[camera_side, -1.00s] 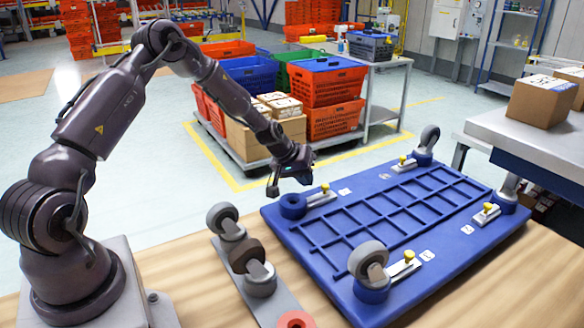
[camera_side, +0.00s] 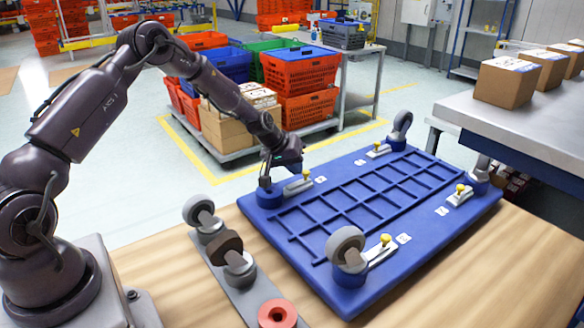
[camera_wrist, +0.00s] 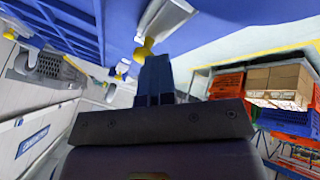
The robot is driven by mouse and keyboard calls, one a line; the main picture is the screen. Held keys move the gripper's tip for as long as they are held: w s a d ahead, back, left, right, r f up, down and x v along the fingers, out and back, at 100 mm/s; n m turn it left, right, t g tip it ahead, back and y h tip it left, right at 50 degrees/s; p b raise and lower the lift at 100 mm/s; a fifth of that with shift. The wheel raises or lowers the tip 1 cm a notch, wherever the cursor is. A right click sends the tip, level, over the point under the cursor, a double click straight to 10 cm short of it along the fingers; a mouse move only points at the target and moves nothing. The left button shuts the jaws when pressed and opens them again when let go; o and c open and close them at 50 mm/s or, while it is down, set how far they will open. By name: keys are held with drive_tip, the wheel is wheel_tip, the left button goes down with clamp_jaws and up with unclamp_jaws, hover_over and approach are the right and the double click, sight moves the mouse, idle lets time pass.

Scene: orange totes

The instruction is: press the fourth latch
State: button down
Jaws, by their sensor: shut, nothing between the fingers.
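A blue dolly deck (camera_side: 440,215) lies upside down on the wooden table. Latches with yellow knobs sit near its corners: back left (camera_side: 298,186), back right (camera_side: 378,151), right (camera_side: 458,197) and front (camera_side: 380,251). Each has a small white label beside it, too small to read. My gripper (camera_side: 265,182) is shut and empty, low over the back-left corner. It partly hides the round blue mount (camera_side: 268,197), beside the back-left latch. I cannot tell whether it touches. In the wrist view, the closed fingers (camera_wrist: 156,78) are near a yellow knob (camera_wrist: 143,50).
Grey casters stand on the other corners: front (camera_side: 346,243), right (camera_side: 481,168) and back right (camera_side: 401,124). A grey strip (camera_side: 232,290) with spare wheels and a red ring (camera_side: 277,314) lies in front. A steel bench (camera_side: 470,118) with boxes stands right. Stacked totes (camera_side: 300,75) are behind.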

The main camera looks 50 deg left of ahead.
sight(281, 184)
drive_tip(key=shift+s+a+r, duration=0.15)
drive_tip(key=shift+s+a, duration=0.1)
drive_tip(key=shift+a, duration=0.05)
drive_tip(key=shift+s+a+r, duration=0.15)
drive_tip(key=shift+s+a, duration=0.4)
drive_tip(key=shift+a, duration=0.05)
drive_tip(key=shift+s+a+r, duration=0.15)
drive_tip(key=shift+s+a, duration=0.4)
drive_tip(key=v, duration=1)
drive_tip(key=shift+s+f, duration=0.1)
drive_tip(key=shift+s, duration=0.05)
drive_tip(key=s+d+r+m, duration=0.2)
drive_tip(key=s+d+r, duration=0.4)
drive_tip(key=s, duration=0.2)
drive_tip(key=s+d+r+m, duration=0.3)
drive_tip(key=s+d+r, duration=0.3)
drive_tip(key=s, duration=0.3)
drive_tip(key=s+d+r+m+g, duration=0.1)
drive_tip(key=s+d+r+m, duration=0.2)
drive_tip(key=s+d+r, duration=0.2)
drive_tip(key=s+d, duration=0.2)
drive_tip(key=s, duration=0.2)
drive_tip(key=shift+d+r+y, duration=0.3)
drive_tip(key=shift+r, duration=0.1)
